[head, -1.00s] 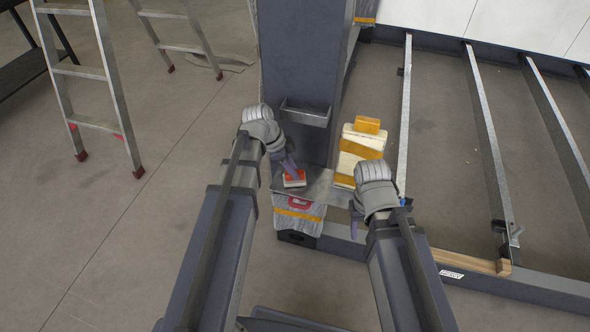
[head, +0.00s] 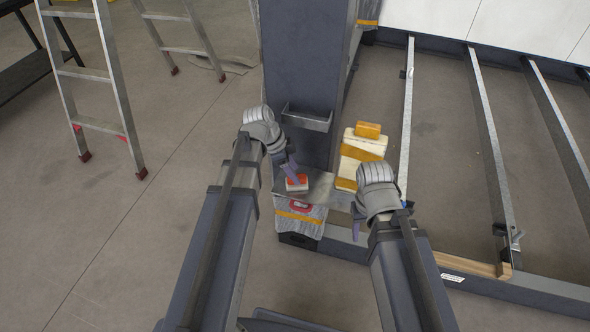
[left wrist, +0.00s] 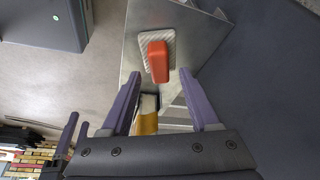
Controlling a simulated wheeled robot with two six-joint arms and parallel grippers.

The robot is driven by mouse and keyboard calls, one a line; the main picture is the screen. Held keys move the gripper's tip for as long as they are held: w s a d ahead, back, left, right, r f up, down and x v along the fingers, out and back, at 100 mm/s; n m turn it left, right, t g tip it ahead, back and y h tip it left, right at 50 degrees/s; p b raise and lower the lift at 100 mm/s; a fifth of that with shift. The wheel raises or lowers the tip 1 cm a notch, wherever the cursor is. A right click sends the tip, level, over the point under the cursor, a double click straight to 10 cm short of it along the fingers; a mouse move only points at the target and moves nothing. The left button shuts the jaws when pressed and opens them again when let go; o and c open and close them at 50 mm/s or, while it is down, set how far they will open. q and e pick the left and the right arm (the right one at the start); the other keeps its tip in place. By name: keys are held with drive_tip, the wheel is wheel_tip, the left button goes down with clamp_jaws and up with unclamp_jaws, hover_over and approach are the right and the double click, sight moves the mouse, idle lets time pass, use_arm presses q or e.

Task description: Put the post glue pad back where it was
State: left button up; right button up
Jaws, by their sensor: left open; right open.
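The post glue pad, a red-orange block on a pale striped base (head: 297,183), lies on the grey metal plate (head: 318,188) at the foot of the dark post. It also shows in the left wrist view (left wrist: 158,62), on the bare metal plate. My left gripper (head: 291,172) is open just above and beside the pad. In the left wrist view its purple fingertips (left wrist: 160,78) stand apart on either side, with the pad just beyond them. My right gripper (head: 356,226) is open, to the right of the plate, and its fingers are partly hidden by its wrist.
The dark post (head: 305,70) rises behind the plate and carries a small metal bracket (head: 306,120). Yellow and cream blocks (head: 361,145) stand to the right. A wrapped bundle (head: 301,220) sits below the plate. A ladder (head: 95,80) stands on open floor at left.

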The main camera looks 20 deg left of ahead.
use_arm(q)
drive_tip(key=p+v, duration=0.9)
drive_tip(key=v, duration=0.2)
drive_tip(key=s+d+f+n+g+y, duration=0.1)
drive_tip(key=s+d+n+y, duration=0.4)
drive_tip(key=s+d+n, duration=0.5)
drive_tip(key=shift+s+d+f+g+y, duration=0.35)
drive_tip(key=shift+s+d, duration=1.05)
drive_tip(key=shift+d, duration=1.25)
use_arm(e)
wheel_tip(320, 180, up, 10)
use_arm(q)
drive_tip(key=shift+f, duration=0.1)
